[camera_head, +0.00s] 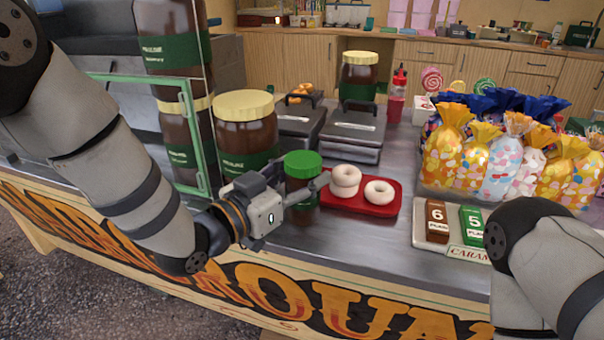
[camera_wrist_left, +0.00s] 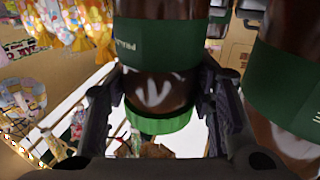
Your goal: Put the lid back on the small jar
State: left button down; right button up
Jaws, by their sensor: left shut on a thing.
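The small jar (camera_head: 299,187) of brown glass with a green label stands on the counter near its front edge. Its green lid (camera_head: 302,164) is over its mouth and looks level; I cannot tell if it is fully seated. My left gripper (camera_head: 309,190) is shut on the jar just below the lid. In the left wrist view, which is upside down, the jar (camera_wrist_left: 160,90) sits between my fingers (camera_wrist_left: 160,85) with the lid (camera_wrist_left: 160,122) under it in the picture. My right gripper is out of view; only its arm shows at the right.
A large jar with a cream lid (camera_head: 245,105) stands close behind on the left. A red tray (camera_head: 346,206) with white doughnuts (camera_head: 379,191) lies just right of the small jar. Metal bins (camera_head: 352,136) stand behind. Sweet bags (camera_head: 492,160) and price blocks (camera_head: 438,217) are at the right.

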pick_arm(q)
jog(key=shift+f, duration=0.15)
jog(key=c, duration=0.7)
grip_release()
jog(key=shift+c, duration=0.2)
jog(key=shift+s+a+r, duration=0.15)
jog(key=shift+r, duration=0.1)
jog(key=v, duration=1.1)
jog(key=shift+s+a+p, duration=0.2)
jog(key=shift+s+p, duration=0.05)
jog(key=shift+p, duration=0.2)
jog(key=shift+f, duration=0.1)
